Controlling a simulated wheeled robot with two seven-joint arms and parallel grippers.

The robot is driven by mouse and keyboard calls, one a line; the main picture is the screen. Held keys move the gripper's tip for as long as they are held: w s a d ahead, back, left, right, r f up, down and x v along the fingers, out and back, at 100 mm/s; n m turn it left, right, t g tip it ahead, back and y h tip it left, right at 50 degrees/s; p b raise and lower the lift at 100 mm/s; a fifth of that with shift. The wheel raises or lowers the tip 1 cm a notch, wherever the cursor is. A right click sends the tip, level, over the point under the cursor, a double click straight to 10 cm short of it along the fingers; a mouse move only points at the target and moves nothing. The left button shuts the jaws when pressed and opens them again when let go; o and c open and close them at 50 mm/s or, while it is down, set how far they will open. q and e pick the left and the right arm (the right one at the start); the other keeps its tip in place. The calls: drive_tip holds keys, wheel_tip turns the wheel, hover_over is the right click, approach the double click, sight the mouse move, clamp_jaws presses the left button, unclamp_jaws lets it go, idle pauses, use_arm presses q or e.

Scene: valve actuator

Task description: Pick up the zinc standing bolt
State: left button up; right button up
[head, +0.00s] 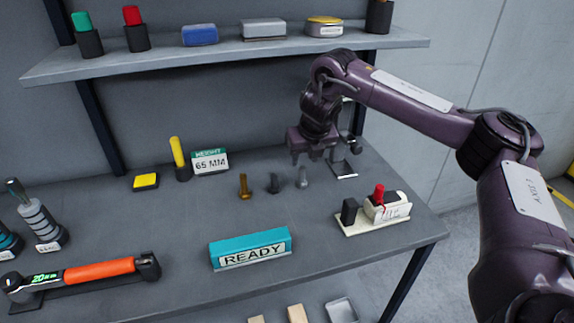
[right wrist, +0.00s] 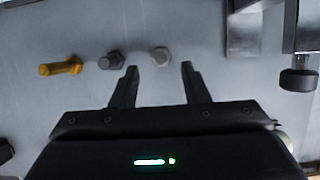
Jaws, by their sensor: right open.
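The zinc bolt (head: 302,179) is light grey and appears to stand upright on the grey bench, the rightmost of three bolts in a row. It also shows in the right wrist view (right wrist: 161,55), beyond the gap between my fingertips. A dark bolt (head: 273,184) is just left of it, and a brass-coloured bolt (head: 244,187) is farther left. My right gripper (head: 315,158) is open and empty, close to the zinc bolt. In the right wrist view my right gripper (right wrist: 159,67) has its fingers spread, with the bolt roughly centred between them. My left gripper is out of view.
A metal stand (head: 345,169) is right of the bolts, near my right gripper. A cream block with a red knob (head: 379,195) is at the front right. A teal READY block (head: 250,248) lies in front, and a 65 MM sign (head: 210,162) stands behind left.

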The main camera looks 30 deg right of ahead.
sight(303, 169)
drive_tip(key=shift+w+f, duration=0.15)
drive_tip(key=shift+w, duration=0.1)
drive_tip(key=shift+d+f+p, duration=0.2)
drive_tip(key=shift+f+p, duration=0.3)
drive_tip(key=shift+f, duration=1)
drive_tip(key=x, duration=0.3)
drive_tip(key=shift+w+a, duration=0.1)
drive_tip(key=shift+w+f, duration=0.15)
drive_tip(key=shift+f, duration=0.25)
clamp_jaws()
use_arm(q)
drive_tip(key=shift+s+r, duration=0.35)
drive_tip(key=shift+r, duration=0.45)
